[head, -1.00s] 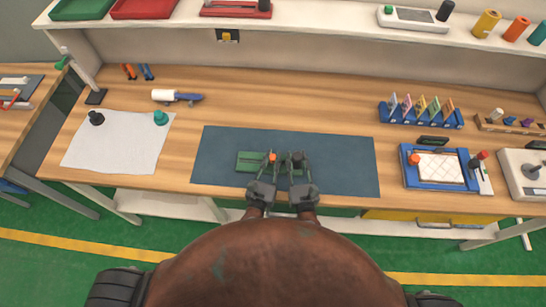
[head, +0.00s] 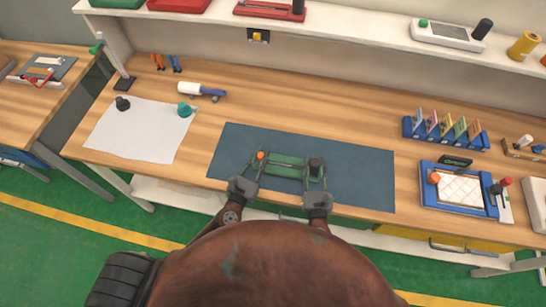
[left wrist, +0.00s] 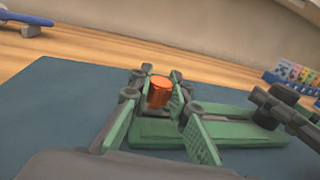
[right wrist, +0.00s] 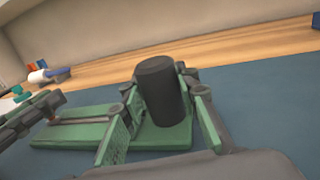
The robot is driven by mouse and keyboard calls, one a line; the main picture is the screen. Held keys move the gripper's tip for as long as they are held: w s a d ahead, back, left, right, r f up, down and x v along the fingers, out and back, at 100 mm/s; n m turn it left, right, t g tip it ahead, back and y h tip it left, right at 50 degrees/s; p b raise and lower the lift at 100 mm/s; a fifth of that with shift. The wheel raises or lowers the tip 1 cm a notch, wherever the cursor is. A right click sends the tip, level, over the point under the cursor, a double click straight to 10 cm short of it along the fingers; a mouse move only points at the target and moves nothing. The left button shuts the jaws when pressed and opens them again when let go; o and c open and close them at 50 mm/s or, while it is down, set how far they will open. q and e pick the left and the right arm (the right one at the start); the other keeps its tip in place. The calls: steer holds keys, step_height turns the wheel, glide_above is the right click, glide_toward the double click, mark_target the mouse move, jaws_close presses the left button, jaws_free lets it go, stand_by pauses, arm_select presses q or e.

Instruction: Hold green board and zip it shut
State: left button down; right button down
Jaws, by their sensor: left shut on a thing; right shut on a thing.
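The green board (head: 287,165) lies flat on the blue mat. An orange knob (head: 261,155) stands at its left end and a black cylindrical knob (head: 316,163) at its right end. My left gripper (head: 259,160) is shut around the orange knob, which shows between its green-padded fingers in the left wrist view (left wrist: 160,93). My right gripper (head: 314,171) is shut around the black knob, seen upright between its fingers in the right wrist view (right wrist: 160,88). A dark line runs along the board (right wrist: 75,133) between the knobs. The knobs' bases are partly hidden by the fingers.
The blue mat (head: 365,175) has bare room around the board. A white sheet (head: 140,130) lies left, with a blue-handled roller (head: 205,91) behind. A blue-framed tray (head: 458,205) and a card rack (head: 440,138) stand right.

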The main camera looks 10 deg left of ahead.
arm_select(q)
steer(key=shift+a, duration=0.3)
arm_select(e)
steer(key=shift+d+r, duration=0.1)
arm_select(q)
steer(key=c, duration=1.8)
jaws_free()
steer(key=shift+o, duration=0.2)
steer(key=s, duration=0.4)
steer(key=s+a, duration=0.1)
steer(key=s, duration=0.2)
steer(key=s+a, duration=0.1)
steer(key=s, duration=0.3)
steer(key=shift+s+a, duration=0.15)
steer(key=shift+s, duration=0.2)
